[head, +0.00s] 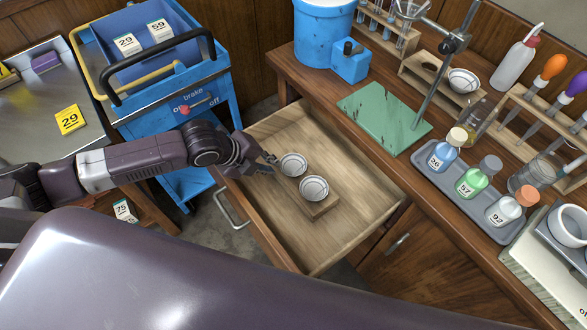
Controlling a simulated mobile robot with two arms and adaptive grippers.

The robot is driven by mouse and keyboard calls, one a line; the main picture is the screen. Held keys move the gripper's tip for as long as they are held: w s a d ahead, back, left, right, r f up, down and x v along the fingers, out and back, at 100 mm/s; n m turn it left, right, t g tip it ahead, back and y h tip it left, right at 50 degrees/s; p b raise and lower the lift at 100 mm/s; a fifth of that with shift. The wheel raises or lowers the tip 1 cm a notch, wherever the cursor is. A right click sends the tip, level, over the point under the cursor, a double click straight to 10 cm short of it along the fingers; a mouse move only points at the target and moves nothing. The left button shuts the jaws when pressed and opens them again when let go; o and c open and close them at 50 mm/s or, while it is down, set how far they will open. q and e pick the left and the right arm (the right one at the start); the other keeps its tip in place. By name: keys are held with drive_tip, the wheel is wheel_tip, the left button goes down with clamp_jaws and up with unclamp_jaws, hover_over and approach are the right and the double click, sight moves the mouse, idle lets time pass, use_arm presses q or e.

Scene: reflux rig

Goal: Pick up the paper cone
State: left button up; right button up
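Two white, ribbed, round pieces that look like paper cones sit in the open wooden drawer. One cone (293,165) is nearer the back left, and the other cone (314,189) is on a small wooden block (322,209). A third similar white cone (463,81) sits in a wooden stand on the bench. My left gripper (274,164) is over the drawer's left part, just left of the back-left cone. Its fingers look spread, with nothing seen between them. It appears apart from the cone. My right gripper is not in view.
The open drawer (365,200) has bare floor around the block. A tray (435,183) of labelled bottles stands on the bench, near a retort stand with a green base (375,115). A blue cart (180,88) stands behind my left arm.

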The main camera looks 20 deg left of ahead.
sight(282, 170)
use_arm(q)
drive_tip(key=shift+x, duration=3.05)
drive_tip(key=shift+s+a+f, duration=0.1)
drive_tip(key=shift+c, duration=0.7)
clamp_jaws()
wheel_tip(282, 170, up, 20)
drive_tip(key=shift+p, duration=0.3)
